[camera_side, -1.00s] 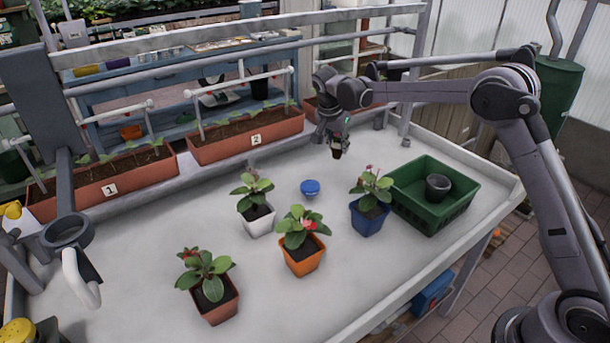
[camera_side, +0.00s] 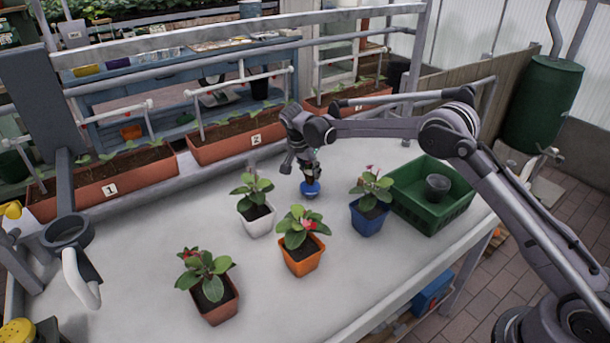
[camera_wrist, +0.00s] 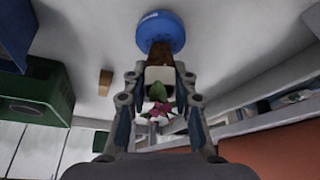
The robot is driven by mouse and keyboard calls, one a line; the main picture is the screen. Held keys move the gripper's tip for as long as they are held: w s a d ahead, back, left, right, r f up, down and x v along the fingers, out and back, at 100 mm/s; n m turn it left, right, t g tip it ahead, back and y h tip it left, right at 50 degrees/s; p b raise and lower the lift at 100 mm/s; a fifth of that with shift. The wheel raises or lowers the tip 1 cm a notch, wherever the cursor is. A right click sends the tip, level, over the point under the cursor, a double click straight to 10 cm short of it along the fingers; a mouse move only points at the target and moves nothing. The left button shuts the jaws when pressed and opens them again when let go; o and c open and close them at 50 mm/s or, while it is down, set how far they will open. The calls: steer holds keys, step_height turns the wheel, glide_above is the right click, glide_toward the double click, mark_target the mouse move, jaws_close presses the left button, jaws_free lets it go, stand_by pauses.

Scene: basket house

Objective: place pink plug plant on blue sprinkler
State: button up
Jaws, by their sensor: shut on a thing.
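The blue sprinkler (camera_side: 310,189) is a small round blue piece on the white table, and it also shows at the top of the wrist view (camera_wrist: 163,30). My gripper (camera_wrist: 160,85) is shut on the pink plug plant (camera_wrist: 158,108), which has pink petals, a green leaf and a brown soil plug. In the side view my gripper (camera_side: 312,168) points down right over the sprinkler. The plug's brown end (camera_wrist: 160,55) meets the sprinkler's outline in the wrist view; I cannot tell whether they touch. The plant is mostly hidden by my fingers in the side view.
Potted plants stand near: a white pot (camera_side: 258,222), an orange pot (camera_side: 302,258), a blue pot (camera_side: 368,218) and a terracotta pot (camera_side: 218,302). A green crate (camera_side: 432,215) holding a dark pot is at right. Planter boxes (camera_side: 248,140) line the back edge.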

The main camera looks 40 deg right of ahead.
steer(key=shift+f, duration=0.1)
steer(key=o, duration=0.9)
steer(key=v, duration=1.2)
steer(key=s+d+r+n+t+y, duration=0.15)
steer(key=s+r+n, duration=0.25)
steer(key=s+r, duration=0.4)
steer(key=s+d+r+n+t+y, duration=0.15)
steer(key=s+n, duration=0.45)
steer(key=s, duration=1.3)
steer(key=s+f+n, duration=0.1)
steer(key=s+f, duration=0.1)
steer(key=s+f+n+t, duration=0.1)
steer(key=s, duration=0.2)
steer(key=s+f+n+t+y, duration=0.1)
steer(key=s+f, duration=0.1)
steer(key=s, duration=0.1)
steer(key=shift+d+f, duration=0.15)
steer(key=shift+f, duration=0.25)
